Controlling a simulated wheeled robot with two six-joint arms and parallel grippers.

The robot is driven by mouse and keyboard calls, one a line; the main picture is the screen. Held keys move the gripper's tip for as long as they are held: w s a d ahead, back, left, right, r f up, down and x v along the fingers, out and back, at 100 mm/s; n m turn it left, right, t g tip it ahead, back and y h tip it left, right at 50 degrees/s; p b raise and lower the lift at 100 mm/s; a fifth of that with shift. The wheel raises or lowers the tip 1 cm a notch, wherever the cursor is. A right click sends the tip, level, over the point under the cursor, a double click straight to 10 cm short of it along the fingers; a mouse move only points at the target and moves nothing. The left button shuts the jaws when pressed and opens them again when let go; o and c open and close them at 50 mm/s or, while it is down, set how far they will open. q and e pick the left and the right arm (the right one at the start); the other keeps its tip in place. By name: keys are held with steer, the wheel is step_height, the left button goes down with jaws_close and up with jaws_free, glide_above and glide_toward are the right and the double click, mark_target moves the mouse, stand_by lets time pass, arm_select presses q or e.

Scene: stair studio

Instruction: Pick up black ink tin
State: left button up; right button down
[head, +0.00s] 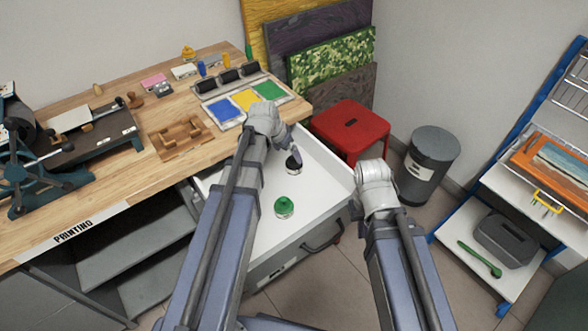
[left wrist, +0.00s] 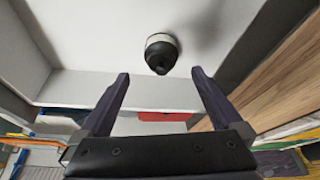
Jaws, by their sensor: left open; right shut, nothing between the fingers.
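The black ink tin (head: 293,165) stands in the open white drawer (head: 325,190), near its back. It has a pale band and a black top with a knob. In the left wrist view the tin (left wrist: 161,52) lies ahead of the fingertips, roughly centred between them and apart from both. My left gripper (left wrist: 160,78) is open and empty; in the head view it (head: 297,152) is beside the tin, partly hidden by its own wrist. My right arm reaches out over the drawer's right side; its fingers are hidden behind the wrist (head: 376,185).
A green tin (head: 284,207) stands in the same drawer, nearer the front. The wooden bench (head: 165,110) lies left of the drawer, with blue, yellow and green ink pads (head: 246,101). A red stool (head: 350,130) and a grey bin (head: 430,160) stand beyond the drawer.

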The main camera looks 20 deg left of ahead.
mark_target(292, 161)
arm_select(q)
steer(key=shift+w+f, duration=0.1)
steer(key=shift+f, duration=0.4)
arm_select(e)
steer(key=shift+w+f, duration=0.1)
steer(key=shift+f, duration=0.45)
arm_select(q)
steer(key=b+x, duration=0.7)
steer(key=x, duration=0.1)
steer(key=shift+r, duration=0.15)
arm_select(e)
step_height(292, 161, down, 7)
arm_select(q)
steer(key=shift+c, duration=0.4)
jaws_close()
